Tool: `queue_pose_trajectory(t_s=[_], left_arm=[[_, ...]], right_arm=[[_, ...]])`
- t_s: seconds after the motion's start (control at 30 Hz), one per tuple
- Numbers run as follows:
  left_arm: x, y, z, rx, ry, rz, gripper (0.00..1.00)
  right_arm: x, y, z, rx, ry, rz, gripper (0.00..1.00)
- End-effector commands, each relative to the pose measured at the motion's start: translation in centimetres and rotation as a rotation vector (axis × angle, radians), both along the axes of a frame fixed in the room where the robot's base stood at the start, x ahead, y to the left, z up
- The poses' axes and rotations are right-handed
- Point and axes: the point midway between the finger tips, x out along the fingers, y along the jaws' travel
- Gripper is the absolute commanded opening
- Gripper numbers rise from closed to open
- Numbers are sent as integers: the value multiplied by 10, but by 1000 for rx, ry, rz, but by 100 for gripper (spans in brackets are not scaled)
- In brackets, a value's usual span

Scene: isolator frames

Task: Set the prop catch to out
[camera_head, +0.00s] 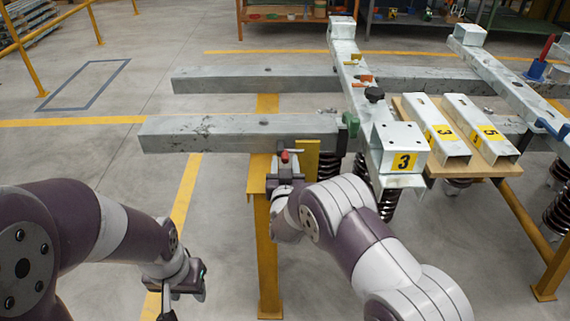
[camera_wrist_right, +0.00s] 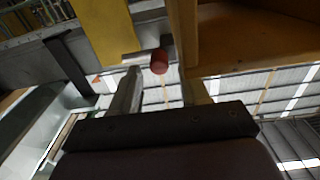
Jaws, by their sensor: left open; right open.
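The catch appears as a small red-tipped pin (camera_head: 285,156) on the yellow prop stand (camera_head: 266,255), under the end of the near grey beam. In the right wrist view its red knob (camera_wrist_right: 160,62) sits on a short silver shaft against a yellow plate (camera_wrist_right: 102,30). My right gripper (camera_head: 286,172) is at the pin. In the wrist view its two fingers (camera_wrist_right: 160,85) are apart, with the knob between or just beyond their tips; contact cannot be told. My left gripper (camera_head: 170,298) is open and empty, low at the left, away from the stand.
Two long grey beams (camera_head: 235,133) run across behind the stand. A crossing frame bears a plate marked 3 (camera_head: 404,162). Dark coil springs (camera_head: 389,204) hang beneath. A wooden board (camera_head: 478,166) carries two numbered channels.

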Motion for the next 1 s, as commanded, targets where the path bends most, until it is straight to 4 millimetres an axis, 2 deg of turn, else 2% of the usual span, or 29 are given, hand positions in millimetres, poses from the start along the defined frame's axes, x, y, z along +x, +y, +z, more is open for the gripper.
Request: queue_pose_trajectory(t_s=[0.13, 0.43, 0.57, 0.6, 0.77, 1.0], left_arm=[[0, 0, -5, 0, 0, 0, 43], [0, 0, -5, 0, 0, 0, 43], [0, 0, -5, 0, 0, 0, 43], [0, 0, -5, 0, 0, 0, 43], [0, 0, -6, 0, 0, 0, 43], [0, 0, -10, 0, 0, 0, 43]], right_arm=[[17, 0, -1, 0, -1, -1, 45], [20, 0, 0, 0, 1, 0, 45], [20, 0, 0, 0, 1, 0, 3], [20, 0, 0, 0, 1, 0, 0], [20, 4, 0, 0, 0, 2, 0], [20, 45, -1, 0, -1, 4, 0]])
